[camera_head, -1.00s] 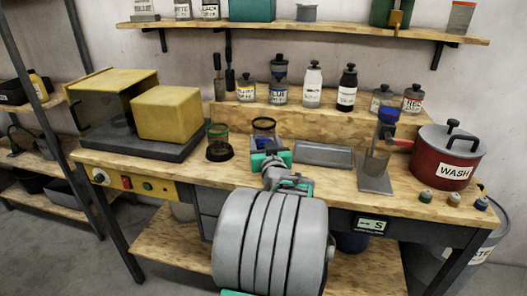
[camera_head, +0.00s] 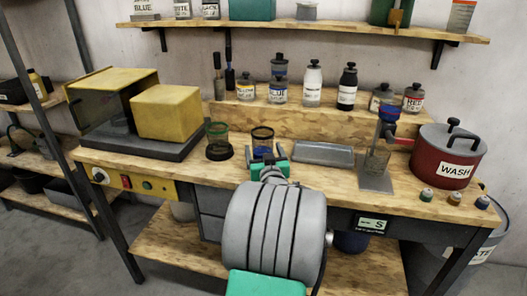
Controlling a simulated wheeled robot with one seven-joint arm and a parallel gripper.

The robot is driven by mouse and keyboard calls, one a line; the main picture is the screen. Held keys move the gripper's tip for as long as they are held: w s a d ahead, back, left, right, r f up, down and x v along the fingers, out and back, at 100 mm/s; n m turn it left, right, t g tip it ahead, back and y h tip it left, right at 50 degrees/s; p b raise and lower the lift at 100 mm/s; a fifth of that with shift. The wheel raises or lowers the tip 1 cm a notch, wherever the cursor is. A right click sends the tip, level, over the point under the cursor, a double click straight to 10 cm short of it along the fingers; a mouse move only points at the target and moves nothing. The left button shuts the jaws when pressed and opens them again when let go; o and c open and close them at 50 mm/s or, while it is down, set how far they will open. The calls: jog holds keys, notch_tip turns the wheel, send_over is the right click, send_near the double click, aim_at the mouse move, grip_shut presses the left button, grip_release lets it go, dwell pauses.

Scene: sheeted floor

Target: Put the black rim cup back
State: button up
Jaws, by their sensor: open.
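The cup with the black rim (camera_head: 262,134) is clear, with blue low down, and looks upright on the workbench. It is right of a green-rimmed cup (camera_head: 217,132) that sits in a dark round base.
A grey tray (camera_head: 324,153) lies right of the gripper. Further right are a stand with a glass (camera_head: 376,161) and a red WASH pot (camera_head: 447,160). A yellow-and-grey machine (camera_head: 168,114) fills the left. Several bottles line the raised ledge (camera_head: 340,118) behind.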

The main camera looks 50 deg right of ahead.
jog(key=shift+r, duration=0.1)
jog(key=shift+s+a+r, duration=0.1)
jog(key=shift+s, duration=0.05)
jog(key=b+v, duration=0.1)
jog(key=v, duration=1)
jog(key=shift+s+a, duration=0.25)
jog(key=shift+a, duration=0.05)
